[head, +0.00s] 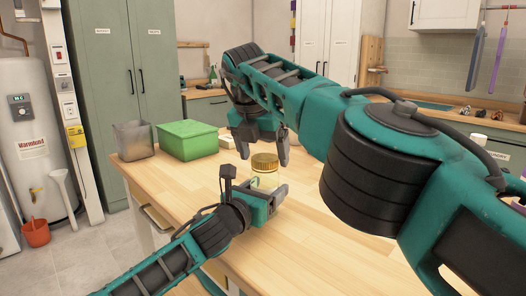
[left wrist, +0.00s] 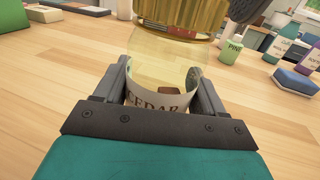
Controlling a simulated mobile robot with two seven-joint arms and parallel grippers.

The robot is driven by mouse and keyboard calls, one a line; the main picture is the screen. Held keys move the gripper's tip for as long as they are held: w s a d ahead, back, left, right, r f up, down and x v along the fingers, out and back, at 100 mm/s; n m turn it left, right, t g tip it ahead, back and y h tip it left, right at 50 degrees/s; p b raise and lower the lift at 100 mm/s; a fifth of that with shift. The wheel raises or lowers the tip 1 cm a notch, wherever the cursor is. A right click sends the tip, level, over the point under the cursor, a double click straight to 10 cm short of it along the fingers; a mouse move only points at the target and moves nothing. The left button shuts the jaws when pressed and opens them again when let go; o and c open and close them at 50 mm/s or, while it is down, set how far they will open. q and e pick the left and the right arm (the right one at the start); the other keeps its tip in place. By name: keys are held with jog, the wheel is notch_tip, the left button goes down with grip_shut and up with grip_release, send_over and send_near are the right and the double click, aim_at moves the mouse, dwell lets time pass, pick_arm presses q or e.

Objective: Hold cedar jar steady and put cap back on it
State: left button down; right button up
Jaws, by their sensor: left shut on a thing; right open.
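The cedar jar (head: 263,181) is clear with a pale label and stands upright on the wooden table; its lettering shows in the left wrist view (left wrist: 155,104). My left gripper (head: 277,193) is shut around the jar's lower body, one finger on each side. The gold cap (head: 264,161) is at the top of the jar, and it also shows in the left wrist view (left wrist: 180,14). I cannot tell whether it is screwed tight. My right gripper (head: 264,154) is open, pointing down just above the cap, with its fingers apart.
A green box (head: 187,140) and a grey bin (head: 133,140) stand at the table's back left. The table's front is clear.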

jog(key=shift+o, duration=1.3)
jog(key=shift+w+n, duration=0.1)
jog(key=shift+n, duration=0.2)
